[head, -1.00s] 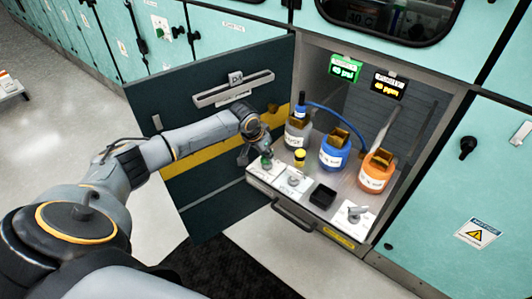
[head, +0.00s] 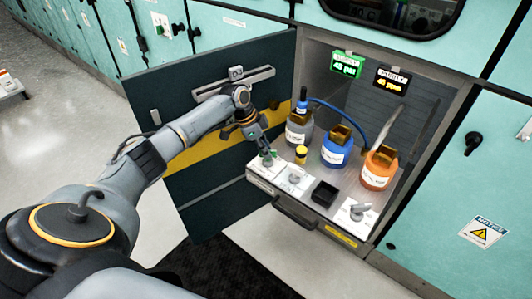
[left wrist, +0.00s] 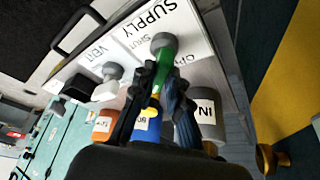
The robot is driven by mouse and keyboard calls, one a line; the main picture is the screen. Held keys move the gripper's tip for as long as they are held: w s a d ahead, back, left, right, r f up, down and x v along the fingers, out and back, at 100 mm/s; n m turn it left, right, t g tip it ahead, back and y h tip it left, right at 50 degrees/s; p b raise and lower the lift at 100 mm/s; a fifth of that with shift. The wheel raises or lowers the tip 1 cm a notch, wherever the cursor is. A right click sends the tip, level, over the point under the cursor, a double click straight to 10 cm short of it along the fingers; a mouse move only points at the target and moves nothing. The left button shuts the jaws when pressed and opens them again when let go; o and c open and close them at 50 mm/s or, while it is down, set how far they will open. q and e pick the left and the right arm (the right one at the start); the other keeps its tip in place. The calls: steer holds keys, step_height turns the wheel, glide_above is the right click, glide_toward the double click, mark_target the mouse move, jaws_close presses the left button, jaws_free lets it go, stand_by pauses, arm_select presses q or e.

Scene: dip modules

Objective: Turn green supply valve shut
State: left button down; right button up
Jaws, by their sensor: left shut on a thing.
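The green supply valve (head: 267,160) stands on a white plate at the left front corner of the cabinet's shelf. In the left wrist view its green handle (left wrist: 162,62) has a grey round end and sits between the two dark fingers. The plate there reads SUPPLY (left wrist: 165,17), with SHUT and a partly hidden OPEN marking. My left gripper (head: 264,152) reaches down to the valve and is shut on its handle. The fingers hide part of the handle. My right gripper is not in view.
A second grey valve (head: 295,178), marked VENT in the wrist view, is close on the right. Grey, blue (head: 337,150) and orange (head: 379,168) bottles stand behind, with a small yellow-capped vial (head: 301,154). The dark open door (head: 215,195) is on the left.

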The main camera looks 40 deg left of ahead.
arm_select(q)
steer(key=shift+f+m+g+b, duration=0.1)
steer(key=shift+m+g+b, duration=0.3)
steer(key=shift+m, duration=0.5)
steer(key=c, duration=1.3)
jaws_free()
steer(key=v, duration=0.7)
steer(key=shift+a+r, duration=0.15)
steer(key=shift+r, duration=0.15)
